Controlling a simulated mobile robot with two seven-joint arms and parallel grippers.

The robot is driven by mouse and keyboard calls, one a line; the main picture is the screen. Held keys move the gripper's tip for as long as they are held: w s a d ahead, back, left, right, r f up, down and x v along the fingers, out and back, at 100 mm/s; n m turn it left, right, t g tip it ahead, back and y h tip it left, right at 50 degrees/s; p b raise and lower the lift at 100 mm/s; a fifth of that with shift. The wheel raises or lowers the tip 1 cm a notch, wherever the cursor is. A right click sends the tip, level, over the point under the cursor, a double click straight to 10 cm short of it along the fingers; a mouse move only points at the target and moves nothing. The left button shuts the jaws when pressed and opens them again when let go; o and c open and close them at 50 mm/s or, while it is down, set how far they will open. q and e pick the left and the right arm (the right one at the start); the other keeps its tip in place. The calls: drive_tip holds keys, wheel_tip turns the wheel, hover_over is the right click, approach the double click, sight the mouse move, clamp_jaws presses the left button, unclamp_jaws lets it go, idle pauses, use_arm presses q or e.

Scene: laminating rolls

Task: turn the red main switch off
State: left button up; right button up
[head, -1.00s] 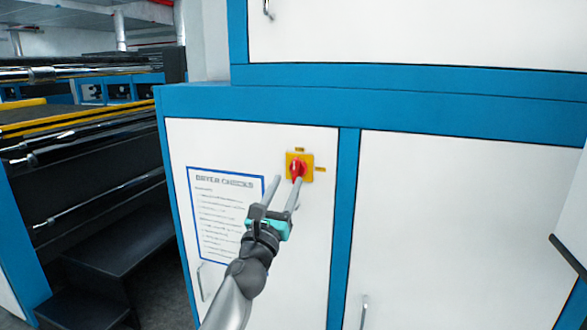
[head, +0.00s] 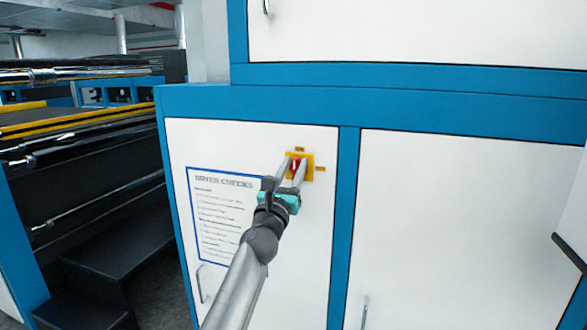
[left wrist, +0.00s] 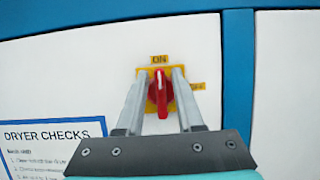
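The red main switch (left wrist: 160,92) is a red knob on a yellow plate (head: 308,165) on a white cabinet door. In the left wrist view its handle stands upright, in line with the ON label (left wrist: 159,59) above; a second label (left wrist: 197,86), hard to read, is at the right. My left gripper (head: 292,162) is at the switch, open, one finger on each side of the red handle. I cannot tell whether the fingers touch it. In the head view the fingers partly hide the knob.
A DRYER CHECKS sheet (head: 225,210) with a blue border is on the same door, left of the switch. A door handle (head: 202,284) is below it. Blue frame posts (head: 343,230) edge the door. A machine with rollers (head: 85,140) and black steps (head: 115,245) stand at the left.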

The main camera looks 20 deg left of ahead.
use_arm(q)
clamp_jaws()
drive_tip(key=shift+f+m, duration=0.1)
drive_tip(key=shift+m, duration=0.4)
drive_tip(key=m+h, duration=0.1)
drive_tip(key=m, duration=0.1)
drive_tip(key=m+h, duration=0.2)
drive_tip(key=m, duration=0.1)
drive_tip(key=shift+d+g+p, duration=0.2)
drive_tip(key=shift+g+p, duration=0.1)
drive_tip(key=shift+p, duration=0.05)
drive_tip(key=m+g+h, duration=0.1)
drive_tip(key=m, duration=0.3)
drive_tip(key=m+g+h, duration=0.1)
drive_tip(key=m, duration=0.3)
drive_tip(key=m+g+h+p, duration=0.1)
drive_tip(key=m, duration=0.3)
drive_tip(key=shift+d+f+g+h, duration=0.35)
drive_tip(key=shift+f+g+h, duration=0.05)
drive_tip(key=shift+s+f+m+g+p, duration=0.15)
drive_tip(key=shift+m+g+p, duration=0.65)
drive_tip(key=shift+m, duration=1.4)
